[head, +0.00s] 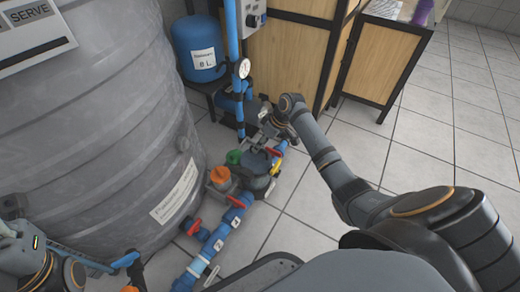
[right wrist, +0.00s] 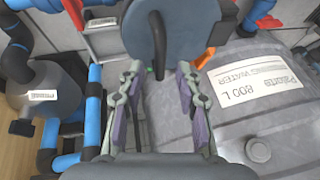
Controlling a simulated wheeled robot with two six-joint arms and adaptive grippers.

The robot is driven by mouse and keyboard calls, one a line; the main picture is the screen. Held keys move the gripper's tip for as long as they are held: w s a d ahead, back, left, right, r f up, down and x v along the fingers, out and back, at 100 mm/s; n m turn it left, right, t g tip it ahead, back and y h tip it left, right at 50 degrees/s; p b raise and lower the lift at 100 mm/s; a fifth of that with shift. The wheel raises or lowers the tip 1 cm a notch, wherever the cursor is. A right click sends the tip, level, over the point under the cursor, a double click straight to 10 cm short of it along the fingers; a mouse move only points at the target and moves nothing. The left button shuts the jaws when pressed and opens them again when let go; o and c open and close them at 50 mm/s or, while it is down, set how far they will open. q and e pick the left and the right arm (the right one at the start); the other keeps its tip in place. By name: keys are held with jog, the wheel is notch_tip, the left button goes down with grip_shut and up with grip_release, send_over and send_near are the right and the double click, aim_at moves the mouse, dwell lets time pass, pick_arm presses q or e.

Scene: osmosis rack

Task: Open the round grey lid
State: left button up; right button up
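The round grey lid (right wrist: 160,30) fills the top middle of the right wrist view, with a dark bar-like handle (right wrist: 157,45) across it. In the head view the lid (head: 256,162) sits on top of a fitting among the blue pipes, beside the big grey tank. My right gripper (right wrist: 159,68) is open. Its two fingers are apart, with the lower end of the handle between their tips; I cannot tell whether they touch it. In the head view the right gripper (head: 272,127) is above and behind the lid. My left arm shows only partly at the lower left; its fingers are unclear.
The large grey water tank (head: 100,120) stands close on the left. Blue pipes with red valve handles (head: 195,227) and an orange knob (head: 219,174) crowd the lid. A blue pressure vessel (head: 197,48) and wooden cabinets (head: 380,65) stand behind. Tiled floor (head: 440,120) is clear at right.

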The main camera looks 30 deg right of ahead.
jog(key=shift+w+a+f, duration=0.1)
jog(key=shift+f, duration=0.05)
jog(key=shift+c, duration=0.2)
grip_shut()
